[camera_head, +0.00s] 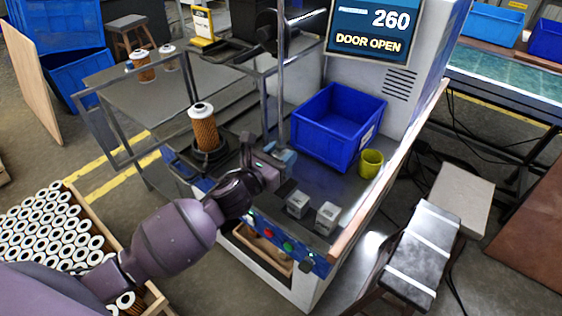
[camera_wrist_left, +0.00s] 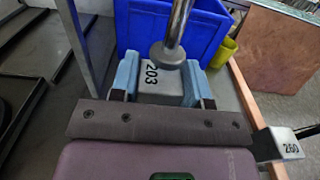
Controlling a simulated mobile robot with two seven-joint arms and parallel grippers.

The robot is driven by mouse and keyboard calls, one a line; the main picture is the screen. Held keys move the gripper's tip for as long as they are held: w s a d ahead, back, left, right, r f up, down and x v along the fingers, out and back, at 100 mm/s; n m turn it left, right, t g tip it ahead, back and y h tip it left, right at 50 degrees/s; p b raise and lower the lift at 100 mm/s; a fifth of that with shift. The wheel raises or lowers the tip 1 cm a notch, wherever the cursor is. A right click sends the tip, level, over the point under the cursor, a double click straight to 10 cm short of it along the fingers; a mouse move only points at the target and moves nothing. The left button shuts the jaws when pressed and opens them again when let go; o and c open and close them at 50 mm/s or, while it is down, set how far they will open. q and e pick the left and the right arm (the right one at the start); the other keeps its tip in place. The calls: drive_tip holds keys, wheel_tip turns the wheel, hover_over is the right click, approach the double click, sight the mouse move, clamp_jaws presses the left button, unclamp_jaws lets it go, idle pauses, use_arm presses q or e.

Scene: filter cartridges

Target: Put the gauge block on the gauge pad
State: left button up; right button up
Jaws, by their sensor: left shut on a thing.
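My left gripper (camera_head: 280,158) is shut on a grey block marked 203 (camera_wrist_left: 160,82), between its light blue fingers in the left wrist view (camera_wrist_left: 160,85). In the head view it is beneath the vertical metal rod (camera_head: 283,95), and the held block is mostly hidden. The rod's round foot (camera_wrist_left: 167,55) shows over the block's top in the wrist view; I cannot tell whether they touch. The gauge pad is not clearly visible; what lies under the held block is hidden. Another grey block, marked 260 (camera_wrist_left: 280,145), stands to the right. My right gripper is not in view.
Two grey blocks (camera_head: 298,205) (camera_head: 326,217) stand near the bench's front edge, beside a dark square patch (camera_head: 287,188). A blue bin (camera_head: 338,127) and yellow cup (camera_head: 371,163) stand behind. A filter cartridge (camera_head: 204,128) stands left. The screen (camera_head: 372,28) reads 260, DOOR OPEN.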

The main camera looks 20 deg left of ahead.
use_arm(q)
drive_tip(key=shift+f, duration=1.25)
drive_tip(key=o, duration=1.2)
drive_tip(key=shift+b, duration=0.3)
drive_tip(key=shift+c, duration=0.2)
drive_tip(key=shift+r, duration=0.15)
drive_tip(key=v, duration=1.2)
drive_tip(key=s+a+f+m+g+y, duration=0.3)
drive_tip(key=s+f+m, duration=0.5)
drive_tip(key=m, duration=0.8)
drive_tip(key=s+a+f+m+g+y, duration=0.3)
drive_tip(key=s+f+m, duration=0.5)
drive_tip(key=m, duration=0.9)
drive_tip(key=shift+a+f, duration=0.2)
drive_tip(key=shift+f, duration=0.6)
